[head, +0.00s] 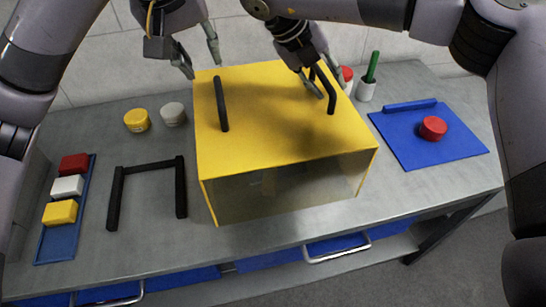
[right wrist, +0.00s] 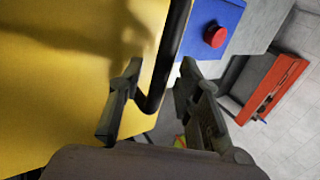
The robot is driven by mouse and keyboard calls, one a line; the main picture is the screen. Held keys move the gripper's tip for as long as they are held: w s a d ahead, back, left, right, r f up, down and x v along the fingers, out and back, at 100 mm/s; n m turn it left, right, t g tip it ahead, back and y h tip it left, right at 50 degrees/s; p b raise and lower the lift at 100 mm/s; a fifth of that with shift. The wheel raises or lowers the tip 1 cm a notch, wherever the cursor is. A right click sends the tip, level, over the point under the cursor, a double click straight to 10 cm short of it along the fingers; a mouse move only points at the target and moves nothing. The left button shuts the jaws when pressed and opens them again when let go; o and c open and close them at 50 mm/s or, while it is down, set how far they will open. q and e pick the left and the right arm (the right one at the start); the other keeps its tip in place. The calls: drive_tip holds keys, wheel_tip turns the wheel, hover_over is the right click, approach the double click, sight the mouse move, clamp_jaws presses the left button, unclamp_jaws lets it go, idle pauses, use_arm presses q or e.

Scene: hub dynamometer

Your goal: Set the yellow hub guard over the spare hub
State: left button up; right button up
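The yellow hub guard (head: 270,110) is a box with a see-through front and two black handles on top. It stands on the grey bench at the middle, and its top also fills the left of the right wrist view (right wrist: 60,80). My left gripper (head: 201,66) is open and empty, just behind the left handle (head: 221,104). My right gripper (head: 331,85) is at the right handle (head: 322,88). In the right wrist view its open fingers (right wrist: 158,98) stand on either side of that handle, with a visible gap. I cannot make out the spare hub; only vague shapes show through the front panel.
A black three-sided frame (head: 150,168) lies left of the guard, beside a blue tray (head: 51,243) of coloured blocks. A blue mat (head: 405,143) with a red round object (head: 433,127) lies right.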

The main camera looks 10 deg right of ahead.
drive_tip(key=v, duration=1.1)
drive_tip(key=shift+a+r, duration=0.25)
drive_tip(key=shift+r, duration=0.05)
